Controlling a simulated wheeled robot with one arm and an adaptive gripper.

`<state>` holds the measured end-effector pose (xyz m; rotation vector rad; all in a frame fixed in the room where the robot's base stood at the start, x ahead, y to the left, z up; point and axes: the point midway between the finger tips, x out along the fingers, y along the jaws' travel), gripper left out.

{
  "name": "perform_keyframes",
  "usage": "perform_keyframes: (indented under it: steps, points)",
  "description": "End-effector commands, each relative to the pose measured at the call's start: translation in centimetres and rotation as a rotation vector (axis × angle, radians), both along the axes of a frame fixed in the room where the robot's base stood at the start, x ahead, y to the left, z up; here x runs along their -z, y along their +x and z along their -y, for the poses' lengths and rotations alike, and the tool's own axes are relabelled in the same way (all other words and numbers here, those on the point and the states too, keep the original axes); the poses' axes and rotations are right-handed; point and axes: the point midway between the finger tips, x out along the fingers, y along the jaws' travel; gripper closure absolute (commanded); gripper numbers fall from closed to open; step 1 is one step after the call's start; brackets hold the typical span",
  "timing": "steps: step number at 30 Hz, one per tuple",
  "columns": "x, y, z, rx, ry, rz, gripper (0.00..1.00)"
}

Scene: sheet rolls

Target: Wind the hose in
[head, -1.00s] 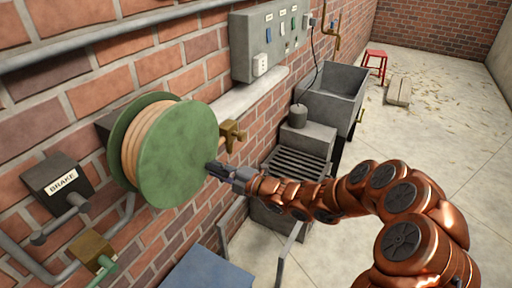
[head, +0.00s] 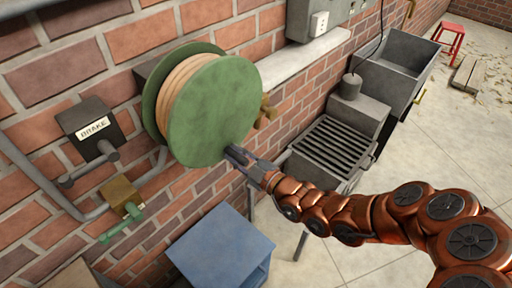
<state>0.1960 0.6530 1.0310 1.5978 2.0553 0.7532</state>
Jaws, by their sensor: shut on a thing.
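A green hose reel (head: 212,110) is mounted on the brick wall. Tan hose (head: 180,92) is wound around its drum behind the round green front disc. My gripper (head: 233,154) is at the lower right of this disc, with its fingers against the disc's face. It is shut on a part of the reel there, and the fingers hide what exactly they hold. A dark box labelled BRAKE (head: 92,128) with a grey lever (head: 88,168) is on the wall left of the reel. No loose hose end shows.
A brass valve with a green handle (head: 122,222) is below the brake box. A blue box (head: 222,250) stands below the reel. A grated grey unit (head: 335,147) and a sink (head: 398,75) line the wall at right.

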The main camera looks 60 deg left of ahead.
Motion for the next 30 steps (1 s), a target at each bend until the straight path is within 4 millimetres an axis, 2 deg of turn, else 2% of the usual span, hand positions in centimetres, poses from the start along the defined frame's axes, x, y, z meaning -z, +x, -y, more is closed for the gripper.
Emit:
perform_keyframes:
  steps: [1, 6, 17, 18, 25, 30]
  points:
    - [-0.6, -0.7, -0.1, -0.008, 0.009, -0.010, 1.00]
    - [-0.6, -1.7, -0.2, -0.022, 0.004, -0.030, 1.00]
    - [-0.8, -2.2, -0.1, -0.031, 0.006, -0.030, 1.00]
    - [-0.8, -2.3, -0.1, -0.032, 0.006, -0.031, 0.77]
    - [-0.4, -1.9, -0.2, -0.025, -0.001, -0.031, 0.53]
    - [-0.2, -1.8, -0.3, -0.022, -0.005, -0.031, 0.53]
